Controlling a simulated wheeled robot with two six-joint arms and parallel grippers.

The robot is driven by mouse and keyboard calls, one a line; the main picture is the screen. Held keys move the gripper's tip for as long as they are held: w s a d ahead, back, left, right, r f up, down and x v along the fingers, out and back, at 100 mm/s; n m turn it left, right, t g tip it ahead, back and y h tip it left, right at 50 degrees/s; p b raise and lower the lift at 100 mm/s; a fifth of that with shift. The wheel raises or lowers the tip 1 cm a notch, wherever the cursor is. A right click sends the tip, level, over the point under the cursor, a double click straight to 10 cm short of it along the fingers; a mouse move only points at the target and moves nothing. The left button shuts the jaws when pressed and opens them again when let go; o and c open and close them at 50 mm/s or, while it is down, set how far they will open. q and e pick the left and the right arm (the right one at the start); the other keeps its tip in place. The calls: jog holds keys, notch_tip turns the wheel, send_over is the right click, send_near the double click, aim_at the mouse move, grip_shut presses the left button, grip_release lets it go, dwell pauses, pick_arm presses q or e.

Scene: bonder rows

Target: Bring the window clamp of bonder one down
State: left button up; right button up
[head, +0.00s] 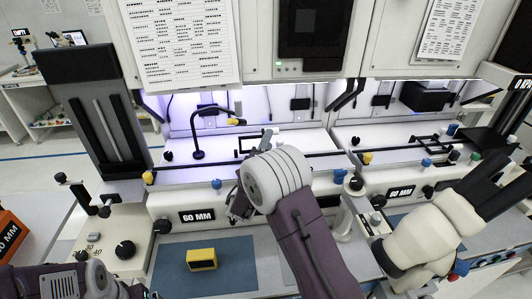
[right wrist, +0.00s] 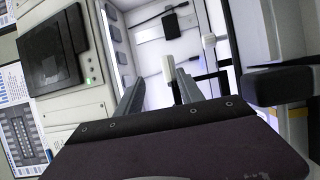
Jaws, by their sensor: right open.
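The left bonder station has a lit white bay (head: 185,125) with a thin black frame (head: 243,146) in it, which may be the window clamp. My right arm's pale wrist joint covers part of this station's front. My right gripper (head: 268,140) reaches to the bay, and only a small grey part shows past the joint in the head view. My left gripper is out of the head view.
A yellow block (head: 202,259) lies on a blue mat (head: 235,282). A bent black lamp (head: 198,145) stands in the bay. A dark slotted upright (head: 95,115) is at left. A cream instrument with dark tubes (head: 425,235) stands close on the right. An orange box (head: 10,235) sits at far left.

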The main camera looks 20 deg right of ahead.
jog(key=shift+w+a+f, duration=0.1)
jog(key=shift+a+f, duration=0.1)
jog(key=shift+f, duration=0.35)
jog(key=shift+a+f, duration=0.15)
jog(key=shift+f, duration=0.35)
jog(key=shift+s+r, duration=0.1)
jog(key=shift+s, duration=0.15)
jog(key=shift+p+x, duration=2.3)
jog(key=shift+x, duration=2.2)
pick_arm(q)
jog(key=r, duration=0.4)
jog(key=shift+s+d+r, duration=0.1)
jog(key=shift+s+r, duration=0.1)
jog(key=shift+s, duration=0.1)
pick_arm(e)
jog(key=shift+s, duration=0.1)
jog(key=shift+r, duration=0.1)
grip_shut()
